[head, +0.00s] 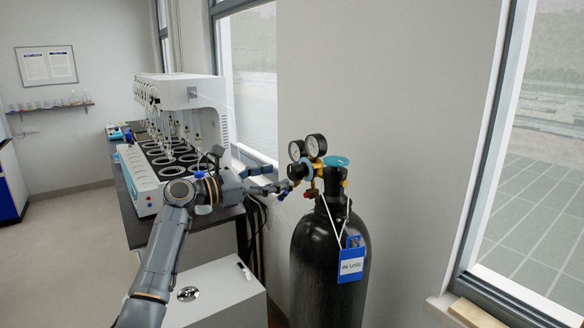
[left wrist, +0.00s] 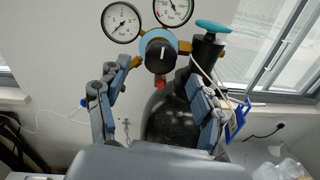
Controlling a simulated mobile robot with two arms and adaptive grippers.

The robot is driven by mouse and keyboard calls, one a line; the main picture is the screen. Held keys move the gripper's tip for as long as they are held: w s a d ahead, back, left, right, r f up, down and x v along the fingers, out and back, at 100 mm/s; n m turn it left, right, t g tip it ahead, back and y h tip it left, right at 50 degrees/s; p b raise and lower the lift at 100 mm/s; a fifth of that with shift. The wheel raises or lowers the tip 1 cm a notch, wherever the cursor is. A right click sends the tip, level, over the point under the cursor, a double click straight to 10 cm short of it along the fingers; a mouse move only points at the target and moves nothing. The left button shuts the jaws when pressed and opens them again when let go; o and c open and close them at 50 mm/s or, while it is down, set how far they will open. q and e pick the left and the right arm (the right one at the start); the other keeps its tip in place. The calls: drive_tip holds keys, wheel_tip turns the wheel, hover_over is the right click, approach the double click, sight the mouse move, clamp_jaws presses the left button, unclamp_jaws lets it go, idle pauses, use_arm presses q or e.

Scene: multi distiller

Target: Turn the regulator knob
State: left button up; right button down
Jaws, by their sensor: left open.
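The regulator knob (left wrist: 157,55) is black with a white line and sits centred at the top of the left wrist view, under two round gauges. In the head view the knob (head: 297,171) is small, on the brass regulator at the top of a black gas cylinder (head: 325,262). My left gripper (head: 275,187) is open, just left of the knob. In the left wrist view its two fingers (left wrist: 158,88) are spread to either side, with the knob ahead between them and no clear contact. My right gripper is not in view.
The cylinder has a teal top valve (head: 337,160) and a blue "IN USE" tag (head: 351,262) on a cord. A dark bench with a white distiller (head: 207,93) stands behind my arm. A white box (head: 220,293) is below. A window (head: 535,190) is at right.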

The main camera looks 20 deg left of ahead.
sight(290, 174)
use_arm(q)
drive_tip(key=p+x, duration=0.1)
drive_tip(key=x, duration=0.5)
drive_tip(key=shift+c, duration=0.4)
drive_tip(key=c, duration=1.1)
